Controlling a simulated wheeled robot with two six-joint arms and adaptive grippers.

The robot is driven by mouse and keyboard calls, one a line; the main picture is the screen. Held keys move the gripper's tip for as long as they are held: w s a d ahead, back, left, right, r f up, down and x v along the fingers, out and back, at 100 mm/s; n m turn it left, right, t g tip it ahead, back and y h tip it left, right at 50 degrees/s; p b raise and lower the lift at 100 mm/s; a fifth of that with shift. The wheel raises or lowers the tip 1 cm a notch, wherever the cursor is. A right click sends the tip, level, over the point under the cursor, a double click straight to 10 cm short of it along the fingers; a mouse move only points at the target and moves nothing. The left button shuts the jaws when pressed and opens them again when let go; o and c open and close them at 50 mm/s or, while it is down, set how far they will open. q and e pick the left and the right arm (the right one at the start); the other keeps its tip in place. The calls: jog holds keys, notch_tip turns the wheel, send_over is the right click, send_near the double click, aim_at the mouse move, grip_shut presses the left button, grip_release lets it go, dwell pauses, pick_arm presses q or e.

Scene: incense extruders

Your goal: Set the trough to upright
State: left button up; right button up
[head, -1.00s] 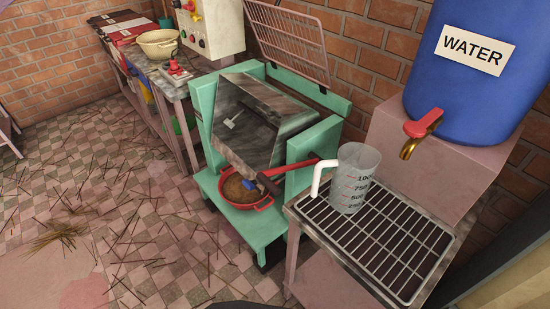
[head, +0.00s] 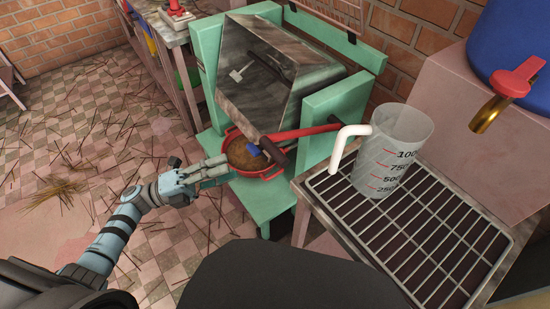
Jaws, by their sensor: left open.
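The metal trough (head: 290,88) is tilted on its side in the green machine frame (head: 330,110), its open mouth facing forward and down. A paddle-like part shows inside it, and a dark handle (head: 278,152) sticks out near its lower edge. Below it, a red pan (head: 268,176) of brown material rests on the green base. My left gripper (head: 222,168) is open at the left rim of the red pan, below the trough and apart from it. Whether it touches the pan I cannot tell. My right gripper is not in view.
A metal rack table (head: 325,205) with a clear measuring jug (head: 392,160) stands close on the right. A blue water tank (head: 540,75) with a red tap is behind it. Incense sticks litter the tiled floor on the left.

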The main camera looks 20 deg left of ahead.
aim_at(275, 154)
pick_arm(q)
jog(key=p+x, duration=0.1)
jog(key=x, duration=1.2)
jog(key=shift+s+a+r, duration=0.1)
jog(key=shift+r, duration=0.05)
jog(key=shift+c, duration=0.5)
grip_shut()
